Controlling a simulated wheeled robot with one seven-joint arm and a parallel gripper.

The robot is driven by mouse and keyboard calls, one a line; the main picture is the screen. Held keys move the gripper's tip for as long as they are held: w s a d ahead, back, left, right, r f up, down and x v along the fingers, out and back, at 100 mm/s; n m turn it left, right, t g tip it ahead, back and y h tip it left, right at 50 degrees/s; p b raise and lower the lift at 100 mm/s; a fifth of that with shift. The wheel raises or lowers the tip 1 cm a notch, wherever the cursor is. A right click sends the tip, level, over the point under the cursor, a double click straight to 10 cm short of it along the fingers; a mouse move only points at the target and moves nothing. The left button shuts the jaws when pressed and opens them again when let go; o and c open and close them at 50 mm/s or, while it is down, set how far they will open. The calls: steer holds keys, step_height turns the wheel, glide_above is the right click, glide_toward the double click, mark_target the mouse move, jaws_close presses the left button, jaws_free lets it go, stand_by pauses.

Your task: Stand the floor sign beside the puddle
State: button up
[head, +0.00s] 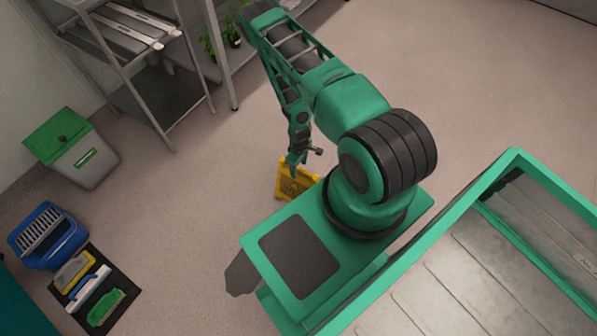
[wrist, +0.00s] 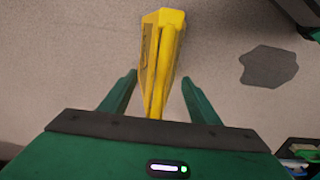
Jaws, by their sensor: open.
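The yellow floor sign (head: 295,181) stands upright on the floor in the head view, partly hidden behind my base. In the wrist view the sign (wrist: 163,62) is seen from above, its near end between my two open fingers. My gripper (wrist: 154,95) is open around the sign, with a visible gap on each side. In the head view my gripper (head: 292,162) is just over the sign's top. The dark puddle (wrist: 268,66) lies on the floor to the right of the sign in the wrist view. It shows partly beside my base in the head view (head: 240,275).
A black mat (head: 128,312) with brushes and a blue bucket (head: 50,238) lie at the lower left. A grey bin with a green lid (head: 93,167) stands by the wall. Metal shelving (head: 160,112) stands at the back. The floor between is clear.

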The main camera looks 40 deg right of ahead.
step_height(320, 180, up, 7)
steer(key=w+d+r+m, duration=0.2)
steer(key=w+r, duration=0.1)
steer(key=r, duration=1)
steer(key=w+d+r+m, duration=0.1)
steer(key=w+d+r, duration=0.1)
steer(key=r, duration=1.1)
steer(key=s+r+m, duration=0.1)
steer(key=s+r, duration=0.2)
steer(key=r, duration=0.6)
steer(key=s+r+m, duration=0.2)
steer(key=s+r, duration=0.1)
steer(key=r, duration=0.6)
steer(key=s+a+r+m, duration=0.2)
steer(key=s+r, duration=0.6)
steer(key=s, duration=0.2)
steer(key=s+a+r+m, duration=0.2)
steer(key=s+r, duration=0.6)
steer(key=s, duration=0.2)
steer(key=shift+a+r, duration=0.15)
steer(key=shift+a, duration=0.1)
steer(key=shift+w, duration=0.1)
